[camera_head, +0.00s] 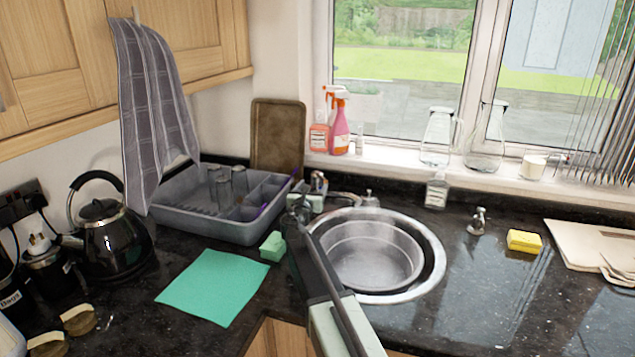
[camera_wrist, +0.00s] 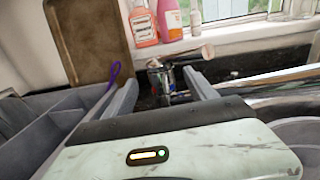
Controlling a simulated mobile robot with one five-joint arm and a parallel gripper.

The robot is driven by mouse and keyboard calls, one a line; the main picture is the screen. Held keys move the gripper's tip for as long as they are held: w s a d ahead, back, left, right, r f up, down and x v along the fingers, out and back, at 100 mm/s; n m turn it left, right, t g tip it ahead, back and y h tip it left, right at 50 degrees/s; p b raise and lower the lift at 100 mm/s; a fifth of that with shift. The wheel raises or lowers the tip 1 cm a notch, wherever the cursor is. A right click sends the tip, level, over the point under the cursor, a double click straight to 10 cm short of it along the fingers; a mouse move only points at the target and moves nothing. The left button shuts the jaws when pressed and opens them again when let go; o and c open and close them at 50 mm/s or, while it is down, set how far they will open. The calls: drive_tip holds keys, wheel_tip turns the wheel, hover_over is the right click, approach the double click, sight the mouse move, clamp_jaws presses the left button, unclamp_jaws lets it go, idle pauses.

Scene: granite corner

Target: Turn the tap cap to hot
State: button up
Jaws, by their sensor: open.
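The chrome tap (camera_head: 318,182) stands behind the sink, left of the bowl's back rim. In the wrist view the tap (camera_wrist: 157,74) appears upright ahead of my gripper, with a pale bar-like part reaching right from near its top. My gripper (camera_head: 300,205) reaches from the front over the counter to just before the tap. In the wrist view my gripper (camera_wrist: 162,93) is open, one finger to each side of the tap in the picture, nothing held. I cannot tell whether a finger touches the tap. The cap's hot or cold marking is too small to read.
A grey dish rack (camera_head: 210,225) stands close to the left of my gripper. A round sink (camera_head: 425,270) lies right. A brown tray (camera_head: 277,135) leans behind. Spray bottles (camera_head: 338,135) stand on the sill. A green sponge (camera_head: 272,246) and teal cloth (camera_head: 213,287) lie in front.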

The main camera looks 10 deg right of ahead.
sight(315, 182)
drive_tip(key=x, duration=0.6)
drive_tip(key=shift+w+d, duration=0.15)
drive_tip(key=shift+w, duration=0.1)
clamp_jaws()
